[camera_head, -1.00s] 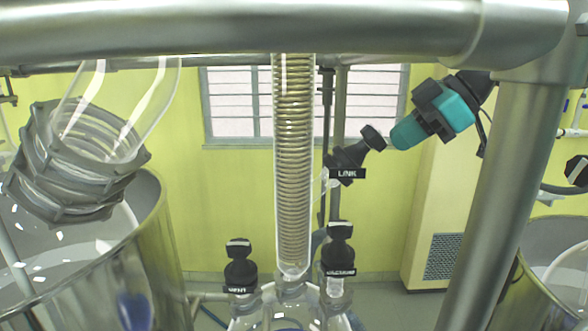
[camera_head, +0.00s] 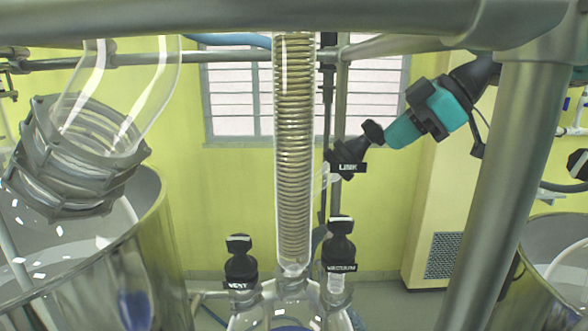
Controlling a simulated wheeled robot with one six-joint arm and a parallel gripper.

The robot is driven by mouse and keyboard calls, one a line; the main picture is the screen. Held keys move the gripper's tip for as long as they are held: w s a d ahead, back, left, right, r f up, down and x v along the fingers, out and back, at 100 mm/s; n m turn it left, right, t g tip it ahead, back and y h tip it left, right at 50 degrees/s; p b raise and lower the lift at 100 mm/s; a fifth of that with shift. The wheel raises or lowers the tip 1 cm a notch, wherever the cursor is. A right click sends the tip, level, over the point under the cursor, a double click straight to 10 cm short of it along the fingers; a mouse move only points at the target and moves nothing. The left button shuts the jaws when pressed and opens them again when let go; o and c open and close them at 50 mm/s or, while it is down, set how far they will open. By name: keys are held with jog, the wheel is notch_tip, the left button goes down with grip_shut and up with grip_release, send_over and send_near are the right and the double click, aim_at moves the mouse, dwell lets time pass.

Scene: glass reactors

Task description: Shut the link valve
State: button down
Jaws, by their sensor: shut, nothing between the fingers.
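The link valve (camera_head: 347,158) is a black valve with a white "LINK" label, right of the coiled glass column. Its black knob (camera_head: 373,131) points up and to the right. My gripper (camera_head: 394,135), teal and black, reaches in from the upper right. Its teal tip is right beside the knob; I cannot tell whether they touch. The gripper is shut with nothing held. The inner faces of the fingers are hidden from this side.
A coiled glass column (camera_head: 294,150) stands left of the valve. The vent valve (camera_head: 240,265) and vacuum valve (camera_head: 341,250) are below. A steel post (camera_head: 500,180) stands close under my arm. A steel rail (camera_head: 230,18) crosses the top.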

jog(key=shift+a+r, duration=0.25)
jog(key=shift+a+r+p, duration=0.4)
jog(key=shift+a+r, duration=0.4)
jog(key=shift+r, duration=0.05)
dwell(0.6)
jog(key=shift+s+a, duration=0.1)
jog(key=shift+a, duration=0.05)
jog(key=d+r+p, duration=0.4)
jog(key=shift+s+r, duration=0.2)
jog(key=shift+r, duration=0.05)
dwell(0.5)
